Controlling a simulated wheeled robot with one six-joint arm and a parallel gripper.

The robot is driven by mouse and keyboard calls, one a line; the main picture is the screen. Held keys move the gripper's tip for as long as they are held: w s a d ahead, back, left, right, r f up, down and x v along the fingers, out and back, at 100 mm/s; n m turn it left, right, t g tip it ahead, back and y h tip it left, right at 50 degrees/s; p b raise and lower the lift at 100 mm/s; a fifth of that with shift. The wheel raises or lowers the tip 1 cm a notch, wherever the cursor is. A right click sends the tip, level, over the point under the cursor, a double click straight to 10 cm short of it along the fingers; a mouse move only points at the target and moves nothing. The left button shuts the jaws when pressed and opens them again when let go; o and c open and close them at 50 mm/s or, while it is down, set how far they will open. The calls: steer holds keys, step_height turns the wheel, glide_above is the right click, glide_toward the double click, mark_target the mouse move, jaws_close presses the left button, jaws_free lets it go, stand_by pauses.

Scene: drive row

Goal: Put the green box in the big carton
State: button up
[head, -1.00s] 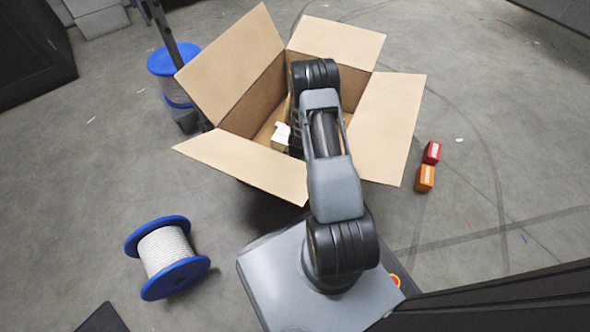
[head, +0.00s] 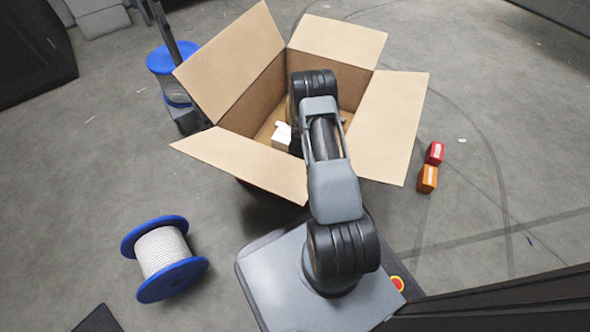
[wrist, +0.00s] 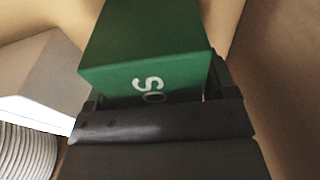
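The green box (wrist: 150,45) fills the upper middle of the wrist view, with white lettering on its near face. My gripper (wrist: 152,88) is shut on it, with dark fingers at its left and right sides. The big carton (head: 230,155) stands open in the head view, flaps spread. My arm reaches down into it. My arm hides the green box and the gripper in the head view. Brown carton wall (wrist: 285,90) shows at the right of the wrist view. I cannot tell whether the box touches the carton floor.
A white item (head: 282,136) lies in the carton, left of my arm. A white-and-blue spool (head: 164,256) lies on the floor at lower left, another blue-ended spool (head: 172,75) behind the carton. Red (head: 435,152) and orange (head: 427,179) boxes sit right of the carton.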

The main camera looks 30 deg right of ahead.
steer(key=shift+o, duration=1.1)
steer(key=r+p, duration=0.1)
steer(key=r, duration=0.3)
steer(key=r+p, duration=0.2)
steer(key=r, duration=0.2)
steer(key=s+r+p, duration=0.1)
steer(key=r+p, duration=0.1)
steer(key=r, duration=0.2)
steer(key=shift+s+d+r, duration=0.1)
steer(key=shift+d, duration=0.3)
steer(key=shift+r, duration=0.1)
